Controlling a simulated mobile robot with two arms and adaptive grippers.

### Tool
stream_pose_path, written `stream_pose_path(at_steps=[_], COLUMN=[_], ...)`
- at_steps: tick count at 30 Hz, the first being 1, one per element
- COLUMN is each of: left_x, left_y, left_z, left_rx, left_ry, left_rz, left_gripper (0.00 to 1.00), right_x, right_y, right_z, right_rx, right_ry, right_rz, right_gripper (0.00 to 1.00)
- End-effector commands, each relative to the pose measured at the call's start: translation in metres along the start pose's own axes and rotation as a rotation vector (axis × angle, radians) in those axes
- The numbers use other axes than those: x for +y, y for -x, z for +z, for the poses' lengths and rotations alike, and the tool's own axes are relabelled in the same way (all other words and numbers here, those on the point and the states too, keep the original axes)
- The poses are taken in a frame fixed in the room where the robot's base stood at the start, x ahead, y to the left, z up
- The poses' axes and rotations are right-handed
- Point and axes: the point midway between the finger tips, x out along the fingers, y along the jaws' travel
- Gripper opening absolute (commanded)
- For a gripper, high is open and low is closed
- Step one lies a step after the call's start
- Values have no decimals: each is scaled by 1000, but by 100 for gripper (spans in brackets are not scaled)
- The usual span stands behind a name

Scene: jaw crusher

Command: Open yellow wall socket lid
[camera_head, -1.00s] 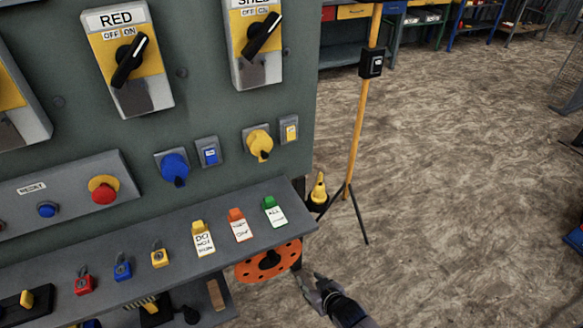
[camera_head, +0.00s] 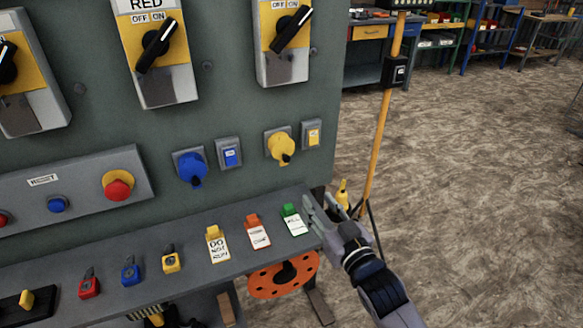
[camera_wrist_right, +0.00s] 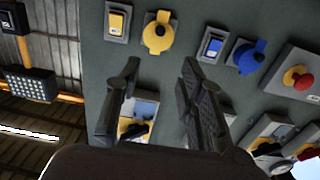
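The yellow wall socket lid (camera_head: 281,148) is round and sits closed on a grey plate on the green panel, with a dark tip at its lower edge. It also shows in the right wrist view (camera_wrist_right: 157,35), above and between my fingers. My right gripper (camera_head: 314,211) is at the right end of the shelf, below and right of the lid and apart from it. In the right wrist view its two fingers (camera_wrist_right: 158,85) are spread with nothing between them. My left gripper is not in view.
A yellow switch (camera_head: 312,135) is just right of the socket; a blue socket (camera_head: 191,167) and blue switch (camera_head: 230,153) are left. The shelf (camera_head: 110,270) below holds tags and padlocks. An orange disc (camera_head: 284,275) hangs under it. A yellow pole (camera_head: 379,140) stands right.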

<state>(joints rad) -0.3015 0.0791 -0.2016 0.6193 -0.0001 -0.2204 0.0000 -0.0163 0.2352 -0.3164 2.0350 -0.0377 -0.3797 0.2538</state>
Motion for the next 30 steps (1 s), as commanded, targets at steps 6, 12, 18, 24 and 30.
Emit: stream_pose_path(at_steps=[6, 12, 18, 24, 30], left_x=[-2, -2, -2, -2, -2], left_y=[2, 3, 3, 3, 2], left_z=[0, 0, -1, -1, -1], left_rx=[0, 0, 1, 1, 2], left_ry=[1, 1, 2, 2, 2], left_rz=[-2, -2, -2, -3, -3], left_gripper=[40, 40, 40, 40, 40], right_x=[0, 0, -1, 0, -1], right_y=[-25, -69, -113, -149, -168], right_z=[-4, -4, -4, -2, -2], right_rx=[6, 5, 4, 2, 2], right_ry=[1, 0, 1, 1, 1], right_rz=[-1, -1, -1, -1, -1], right_gripper=[36, 36, 36, 36, 36])
